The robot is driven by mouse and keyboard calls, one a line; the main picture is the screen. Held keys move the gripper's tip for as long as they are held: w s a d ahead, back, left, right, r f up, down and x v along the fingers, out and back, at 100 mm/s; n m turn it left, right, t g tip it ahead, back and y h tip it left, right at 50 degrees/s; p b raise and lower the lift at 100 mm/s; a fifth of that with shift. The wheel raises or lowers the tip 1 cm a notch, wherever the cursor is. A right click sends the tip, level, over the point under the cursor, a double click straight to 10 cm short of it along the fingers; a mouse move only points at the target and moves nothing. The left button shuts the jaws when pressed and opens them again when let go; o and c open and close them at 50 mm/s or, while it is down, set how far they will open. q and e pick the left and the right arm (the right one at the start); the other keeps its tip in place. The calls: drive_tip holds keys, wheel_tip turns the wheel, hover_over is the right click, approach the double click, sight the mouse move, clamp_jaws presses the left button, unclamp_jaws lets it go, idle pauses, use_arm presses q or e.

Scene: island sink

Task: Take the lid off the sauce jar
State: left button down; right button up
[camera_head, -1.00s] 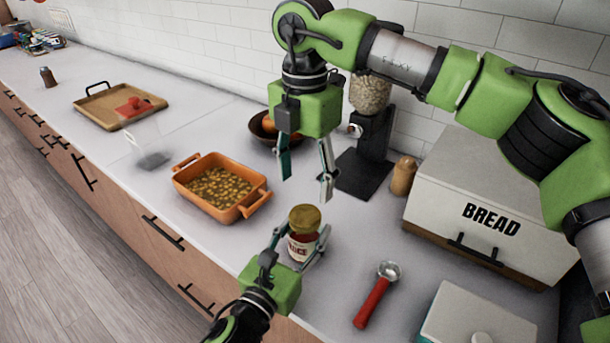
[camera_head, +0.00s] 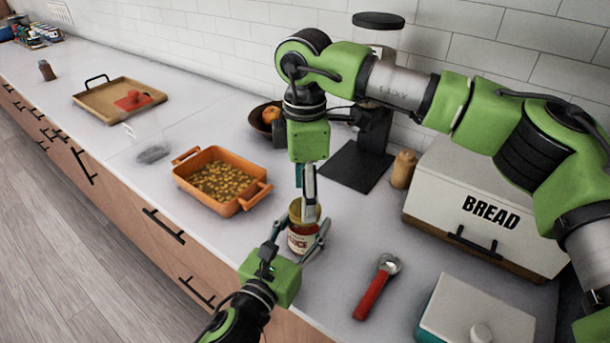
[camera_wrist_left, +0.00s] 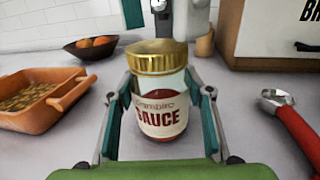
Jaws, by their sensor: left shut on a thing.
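The sauce jar (camera_head: 299,241) stands upright on the counter, with a red and white label that reads SAUCE in the left wrist view (camera_wrist_left: 162,116). Its gold lid (camera_wrist_left: 157,57) is on the jar. My left gripper (camera_head: 302,245) is shut around the jar's body, one finger on each side. My right gripper (camera_head: 306,212) points down at the lid from above, partly covering it in the head view. Its fingers show at the top of the left wrist view with a gap between them. Whether they touch the lid is unclear.
An orange baking dish (camera_head: 182,187) stands left of the jar. A red-handled scoop (camera_head: 371,294) lies to the right, with a bread box (camera_head: 487,217) beyond. A fruit bowl (camera_head: 258,122) and a black-based grinder (camera_head: 372,135) stand behind.

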drive_tip(key=shift+f, duration=1.25)
